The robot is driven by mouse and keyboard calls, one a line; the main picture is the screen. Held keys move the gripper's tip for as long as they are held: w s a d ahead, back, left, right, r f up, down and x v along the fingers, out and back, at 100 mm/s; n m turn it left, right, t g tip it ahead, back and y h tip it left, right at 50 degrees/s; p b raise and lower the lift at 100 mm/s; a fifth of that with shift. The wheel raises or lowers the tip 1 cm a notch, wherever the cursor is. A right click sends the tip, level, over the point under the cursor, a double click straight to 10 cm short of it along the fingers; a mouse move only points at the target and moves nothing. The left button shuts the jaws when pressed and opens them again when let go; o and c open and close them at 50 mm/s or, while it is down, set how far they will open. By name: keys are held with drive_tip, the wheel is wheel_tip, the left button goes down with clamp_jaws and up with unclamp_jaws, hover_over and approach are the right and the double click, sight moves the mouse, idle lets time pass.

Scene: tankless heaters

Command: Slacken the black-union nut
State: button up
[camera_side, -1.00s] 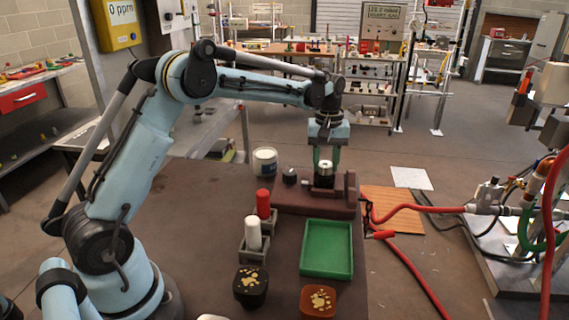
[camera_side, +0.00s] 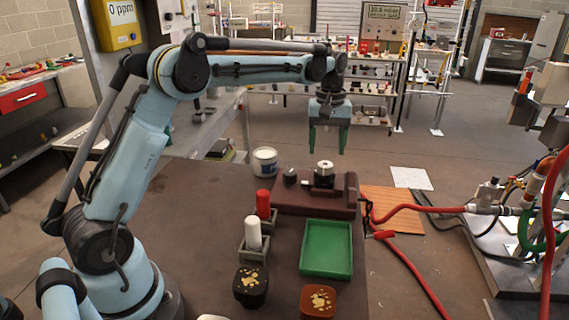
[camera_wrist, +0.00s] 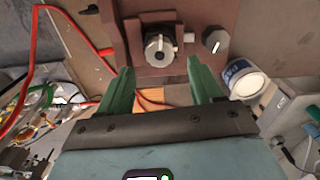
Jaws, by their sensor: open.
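The black union (camera_side: 324,180) stands upright in a dark red-brown vise-like fixture (camera_side: 290,204), with a silver, metallic top (camera_side: 324,166). In the wrist view the union's silver nut (camera_wrist: 160,47) shows from above, seated in the fixture (camera_wrist: 129,32). My gripper (camera_side: 328,150) is open and empty, held above the union and apart from it. In the wrist view its two green fingers (camera_wrist: 160,77) are spread wide, with the union beyond their tips.
A black knob-like piece with a white mark (camera_side: 290,176) sits left of the union on the fixture. A white tub (camera_side: 265,161) is behind it. Red hose (camera_side: 400,209) runs at right.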

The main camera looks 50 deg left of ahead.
sight(325, 165)
wheel_tip(325, 165, up, 7)
idle(0.4)
drive_tip(key=s+d+r+m+t, duration=0.2)
drive_tip(key=s+d+m+t, duration=0.3)
drive_tip(key=s, duration=0.5)
drive_tip(key=s+d+f+m+t, duration=0.2)
drive_tip(key=s+f+m, duration=0.3)
drive_tip(key=s+f, duration=0.3)
drive_tip(key=s+d, duration=0.1)
drive_tip(key=s, duration=0.2)
drive_tip(key=shift+s+d+f, duration=0.2)
drive_tip(key=shift+d+f, duration=0.05)
drive_tip(key=shift+d, duration=0.1)
